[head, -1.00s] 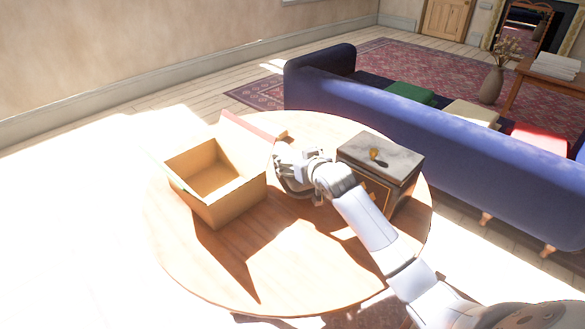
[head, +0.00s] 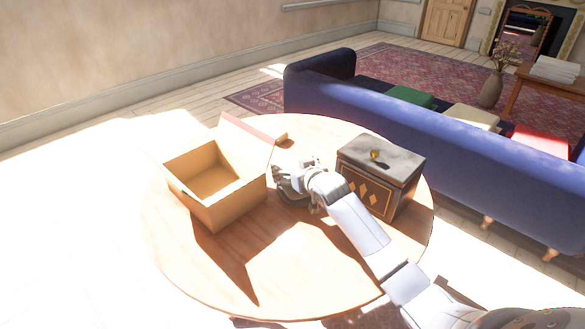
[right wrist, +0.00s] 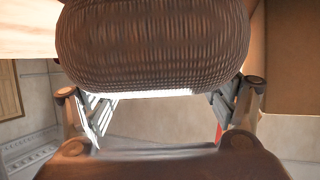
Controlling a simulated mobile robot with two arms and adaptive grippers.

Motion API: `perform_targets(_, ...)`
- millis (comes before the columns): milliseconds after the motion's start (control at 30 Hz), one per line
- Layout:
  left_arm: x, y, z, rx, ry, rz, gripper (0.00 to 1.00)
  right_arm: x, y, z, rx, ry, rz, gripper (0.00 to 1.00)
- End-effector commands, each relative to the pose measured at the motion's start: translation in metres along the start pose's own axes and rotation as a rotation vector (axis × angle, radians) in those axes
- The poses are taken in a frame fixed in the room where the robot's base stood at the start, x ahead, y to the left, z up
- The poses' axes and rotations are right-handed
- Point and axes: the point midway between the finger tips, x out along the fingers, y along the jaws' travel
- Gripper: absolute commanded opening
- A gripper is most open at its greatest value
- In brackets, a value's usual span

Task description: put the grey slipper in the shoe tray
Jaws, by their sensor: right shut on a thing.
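My right gripper (head: 282,182) is over the round table, between an open brown box and a dark chest. In the right wrist view its two fingers (right wrist: 160,112) are shut on a rounded, ribbed, brown-grey thing (right wrist: 155,42). Only part of this thing shows, and I cannot tell whether it is the grey slipper. In the head view the gripper hides most or all of it. I see nothing that is clearly a shoe tray. My left gripper is not in view.
The open box (head: 222,205) stands on the round table (head: 300,265), its raised flap close to my gripper. The dark chest (head: 375,195) with a knob stands just right of my forearm. A blue sofa (head: 450,140) is behind. The table's front is clear.

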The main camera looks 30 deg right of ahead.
Motion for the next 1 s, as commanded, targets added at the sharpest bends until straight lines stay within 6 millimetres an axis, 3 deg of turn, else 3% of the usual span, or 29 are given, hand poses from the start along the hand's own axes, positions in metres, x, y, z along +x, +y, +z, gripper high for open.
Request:
perform_targets(33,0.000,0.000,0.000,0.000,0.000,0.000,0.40,0.000,0.000,0.001,0.000,0.000,0.000,0.85)
perform_targets(100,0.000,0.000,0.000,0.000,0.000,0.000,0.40,0.000,0.000,0.001,0.000,-0.001,0.000,0.98)
perform_targets(633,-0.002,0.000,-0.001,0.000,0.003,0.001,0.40,-0.004,0.000,-0.002,0.000,-0.002,0.000,0.98)
perform_targets(767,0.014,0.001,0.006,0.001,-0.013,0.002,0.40,-0.018,0.000,-0.003,-0.001,-0.001,0.000,0.98)
perform_targets(1000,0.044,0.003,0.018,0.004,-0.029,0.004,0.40,-0.059,0.000,-0.004,-0.002,0.000,0.001,0.98)
